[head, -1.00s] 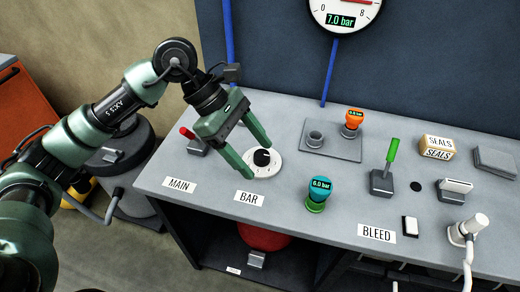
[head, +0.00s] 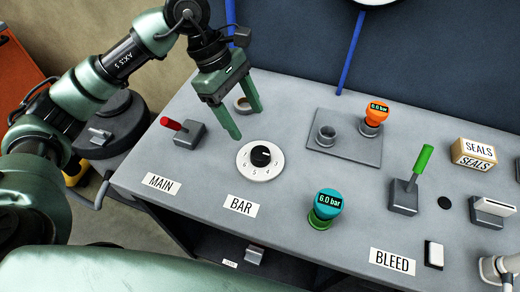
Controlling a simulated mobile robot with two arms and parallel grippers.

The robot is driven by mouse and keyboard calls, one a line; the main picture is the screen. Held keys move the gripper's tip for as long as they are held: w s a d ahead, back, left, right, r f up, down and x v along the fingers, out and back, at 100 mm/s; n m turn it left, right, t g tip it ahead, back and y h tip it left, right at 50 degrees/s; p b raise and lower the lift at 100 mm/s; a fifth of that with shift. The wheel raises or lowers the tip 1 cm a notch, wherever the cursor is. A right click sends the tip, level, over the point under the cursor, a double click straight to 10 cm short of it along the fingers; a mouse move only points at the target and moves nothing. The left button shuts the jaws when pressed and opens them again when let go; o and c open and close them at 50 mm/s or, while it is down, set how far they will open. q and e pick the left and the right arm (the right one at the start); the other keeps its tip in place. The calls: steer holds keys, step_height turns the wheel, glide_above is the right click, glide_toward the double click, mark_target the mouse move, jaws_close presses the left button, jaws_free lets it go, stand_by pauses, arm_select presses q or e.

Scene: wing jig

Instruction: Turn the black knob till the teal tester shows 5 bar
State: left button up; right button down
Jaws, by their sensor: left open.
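The black knob (head: 261,155) sits on a round white numbered dial (head: 261,172) behind the BAR label. The teal tester (head: 328,202) stands upright in a green base, right of the dial, and reads 6.0 bar. My left gripper (head: 248,123) is open and empty. Its fingers point down just behind and left of the knob, apart from it, with one fingertip near the dial's back-left edge. My right gripper is out of view.
A red-handled MAIN lever (head: 184,129) is left of the dial. An orange tester (head: 376,113) stands on a grey plate (head: 350,150) at the back. A green-handled lever (head: 407,190), a SEALS box (head: 473,153) and a white switch (head: 433,254) by BLEED are at right.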

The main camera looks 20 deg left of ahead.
mark_target(260, 153)
arm_select(q)
steer(key=x, duration=0.3)
steer(key=a+b+x, duration=0.1)
steer(key=x, duration=0.6)
steer(key=shift+w+a+f, duration=0.1)
steer(key=shift+w+f, duration=0.05)
steer(key=shift+f, duration=0.9)
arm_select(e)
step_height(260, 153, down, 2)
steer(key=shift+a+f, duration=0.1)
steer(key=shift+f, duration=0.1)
arm_select(q)
steer(key=shift+c, duration=0.4)
steer(key=c, duration=1.3)
steer(key=shift+b, duration=0.3)
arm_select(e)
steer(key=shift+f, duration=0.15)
